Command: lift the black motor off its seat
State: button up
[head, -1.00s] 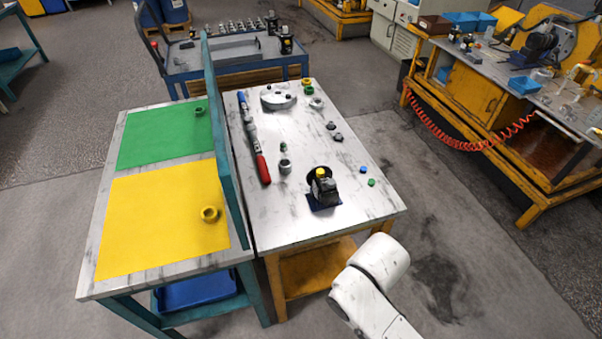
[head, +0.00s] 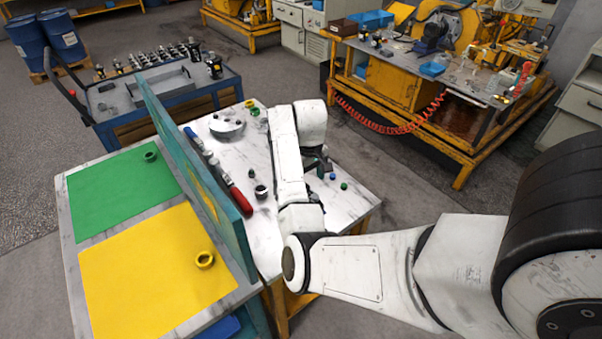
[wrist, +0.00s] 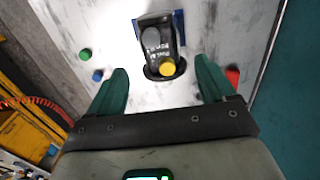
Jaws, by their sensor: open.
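The black motor (wrist: 158,48) with its yellow cap (wrist: 167,69) shows in the wrist view, just ahead of my gripper and roughly between the lines of its fingers. It stands on a dark blue seat (wrist: 179,25) with a dark round part under the cap end. My gripper (wrist: 158,78) is open, its two green fingers apart and nothing between them. The fingertips appear short of the motor body; the exact height gap cannot be told. In the head view my arm hides the motor, and a green finger (head: 319,164) shows past the wrist.
A green cap (wrist: 85,54) and a blue cap (wrist: 97,75) lie to the left in the wrist view. A red-handled tool (head: 240,198) lies on the white table (head: 345,205). A teal divider (head: 200,170) stands between this table and the green and yellow mats (head: 140,270).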

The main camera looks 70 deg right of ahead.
jog(key=shift+f+b, duration=3.95)
jog(key=shift+f, duration=1.55)
jog(key=shift+c, duration=0.2)
jog(key=c, duration=1.5)
jog(key=shift+w+r, duration=0.1)
jog(key=shift+r, duration=0.1)
grip_shut()
jog(key=shift+d+r, duration=0.1)
jog(key=shift+r, duration=0.05)
jog(key=shift+r+p, duration=1.35)
jog(key=shift+p, duration=0.65)
